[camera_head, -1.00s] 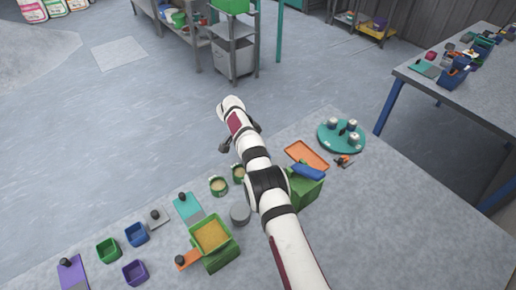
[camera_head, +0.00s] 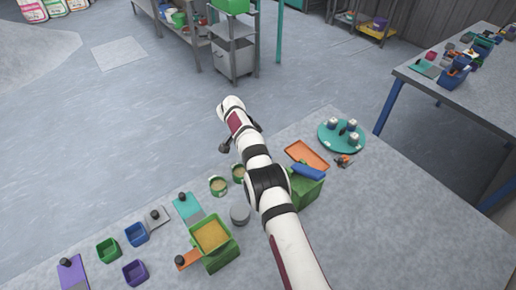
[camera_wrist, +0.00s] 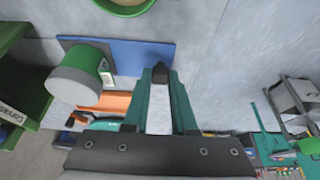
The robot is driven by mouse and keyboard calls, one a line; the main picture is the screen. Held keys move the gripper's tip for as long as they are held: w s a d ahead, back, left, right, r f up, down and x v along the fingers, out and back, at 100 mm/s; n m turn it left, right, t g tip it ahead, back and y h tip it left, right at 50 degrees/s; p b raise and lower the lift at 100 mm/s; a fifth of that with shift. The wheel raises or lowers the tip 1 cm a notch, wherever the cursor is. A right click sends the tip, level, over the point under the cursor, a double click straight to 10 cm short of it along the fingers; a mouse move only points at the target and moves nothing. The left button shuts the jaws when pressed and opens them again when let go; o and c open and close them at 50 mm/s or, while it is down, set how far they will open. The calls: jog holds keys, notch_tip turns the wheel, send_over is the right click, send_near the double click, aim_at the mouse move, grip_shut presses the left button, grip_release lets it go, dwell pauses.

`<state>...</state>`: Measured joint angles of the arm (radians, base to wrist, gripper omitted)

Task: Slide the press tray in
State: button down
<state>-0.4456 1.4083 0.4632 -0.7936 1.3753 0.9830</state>
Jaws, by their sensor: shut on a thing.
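In the wrist view a flat blue tray (camera_wrist: 150,52), which I take for the press tray, has a white and green tub (camera_wrist: 75,85) on or against it. The black knob (camera_wrist: 160,70) by the tray's right part is between my fingertips (camera_wrist: 160,82), and my gripper is shut on it. The green press body (camera_wrist: 25,85) is at the left of the wrist view. In the head view the press (camera_head: 305,190) has a blue part (camera_head: 308,172) on top and is partly hidden by my arm. My gripper (camera_head: 224,148) shows only small there.
An orange tray (camera_head: 307,155) and a teal round stand (camera_head: 342,135) with several white items are right of my arm. A green box of yellow powder (camera_head: 211,234), green tubs (camera_head: 218,186) and a grey round item (camera_head: 240,214) are left. The bench's right part is bare.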

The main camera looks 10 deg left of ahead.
jog(key=shift+s+d+r, duration=0.1)
jog(key=shift+s+d, duration=0.1)
jog(key=shift+d, duration=0.2)
jog(key=s+d, duration=0.6)
jog(key=d, duration=0.1)
jog(key=shift+s, duration=0.4)
jog(key=c, duration=0.7)
grip_release()
jog(key=shift+a, duration=0.2)
jog(key=shift+s+a+r, duration=0.1)
jog(key=shift+r, duration=0.15)
jog(key=v, duration=1.5)
